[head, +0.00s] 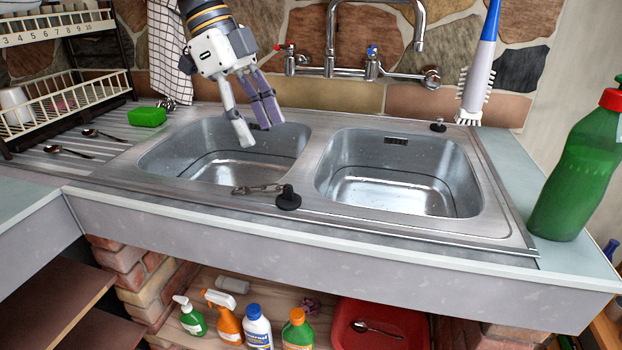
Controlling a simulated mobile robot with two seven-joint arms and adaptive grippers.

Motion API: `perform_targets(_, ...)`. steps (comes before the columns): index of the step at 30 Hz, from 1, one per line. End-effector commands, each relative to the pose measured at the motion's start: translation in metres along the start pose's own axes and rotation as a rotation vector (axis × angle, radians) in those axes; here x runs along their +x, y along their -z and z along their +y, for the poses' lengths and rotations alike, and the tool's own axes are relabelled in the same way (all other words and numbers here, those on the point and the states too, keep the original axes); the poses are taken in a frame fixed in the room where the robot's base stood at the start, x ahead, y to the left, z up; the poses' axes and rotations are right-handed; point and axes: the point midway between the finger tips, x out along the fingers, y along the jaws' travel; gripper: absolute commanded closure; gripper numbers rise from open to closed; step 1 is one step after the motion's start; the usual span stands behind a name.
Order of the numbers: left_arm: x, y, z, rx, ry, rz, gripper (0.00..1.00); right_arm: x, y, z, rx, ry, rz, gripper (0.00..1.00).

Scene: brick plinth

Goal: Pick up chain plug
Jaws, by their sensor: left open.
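The chain plug (288,199) is a black stopper lying on the steel rim at the front, between the two basins. Its metal chain (256,189) stretches left from it along the front edge of the left basin. My left gripper (256,134) hangs fingers down over the back part of the left basin, open and empty. It is behind and above the plug, apart from it. My right gripper is not in view.
The left basin (210,135) and right basin (400,190) look empty. The faucet (372,65) stands behind them. A green sponge (147,117) and spoons (68,152) lie at left. A green bottle (575,180) stands at right, and a white-bristled brush (477,85) behind.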

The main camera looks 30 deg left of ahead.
Motion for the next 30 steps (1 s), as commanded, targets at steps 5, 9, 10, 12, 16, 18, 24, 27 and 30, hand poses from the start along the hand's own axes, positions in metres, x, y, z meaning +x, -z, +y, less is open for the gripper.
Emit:
perform_targets(5, 0.024, 0.001, 0.002, 0.000, -0.005, 0.001, 0.43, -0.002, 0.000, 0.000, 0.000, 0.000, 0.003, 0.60)
perform_targets(9, 0.054, 0.001, 0.001, 0.000, -0.004, -0.001, 0.43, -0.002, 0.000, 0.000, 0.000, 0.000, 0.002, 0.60)
perform_targets(10, 0.059, 0.001, 0.001, 0.000, -0.003, -0.001, 0.43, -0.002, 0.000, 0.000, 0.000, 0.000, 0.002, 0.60)
perform_targets(12, 0.067, 0.001, 0.001, -0.001, -0.002, 0.000, 0.43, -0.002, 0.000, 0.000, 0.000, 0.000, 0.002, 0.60)
perform_targets(16, 0.089, 0.003, 0.001, -0.001, -0.005, -0.001, 0.43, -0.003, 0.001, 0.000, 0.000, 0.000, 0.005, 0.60)
perform_targets(18, 0.103, 0.004, 0.001, -0.001, -0.004, -0.001, 0.43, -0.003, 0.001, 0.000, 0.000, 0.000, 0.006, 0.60)
perform_targets(24, 0.122, 0.004, 0.000, -0.001, 0.001, 0.000, 0.43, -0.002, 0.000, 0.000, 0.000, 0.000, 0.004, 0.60)
perform_targets(27, 0.121, 0.004, 0.000, -0.001, 0.002, 0.000, 0.43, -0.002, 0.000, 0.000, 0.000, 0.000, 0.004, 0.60)
perform_targets(30, 0.121, 0.004, 0.000, -0.001, 0.002, -0.001, 0.54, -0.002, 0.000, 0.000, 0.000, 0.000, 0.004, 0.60)
